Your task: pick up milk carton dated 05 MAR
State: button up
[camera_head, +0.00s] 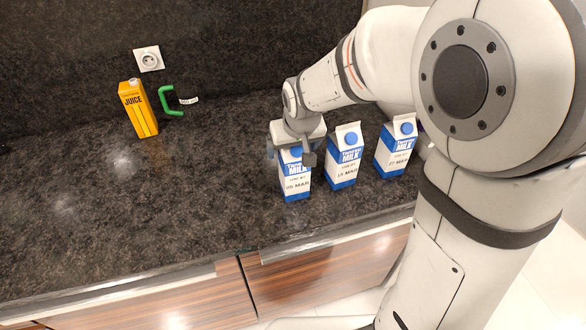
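The milk carton dated 05 MAR (297,187) is white and blue with a blue cap. It stands upright on the dark counter, leftmost of three similar cartons. My gripper (291,155) is above it, pointing down, with its fingers spread to either side of the carton's top. The fingers look wider apart than the carton, and I see no clear grip on it. The gripper hides part of the carton's top.
A second milk carton (344,160) stands close to the right, and a third milk carton (396,148) farther right. An orange juice carton (139,108) and a green handle-shaped object (164,101) are at the back left. The counter (150,205) is clear at left and front.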

grip_shut()
dwell(0.8)
jog(key=shift+r, duration=0.1)
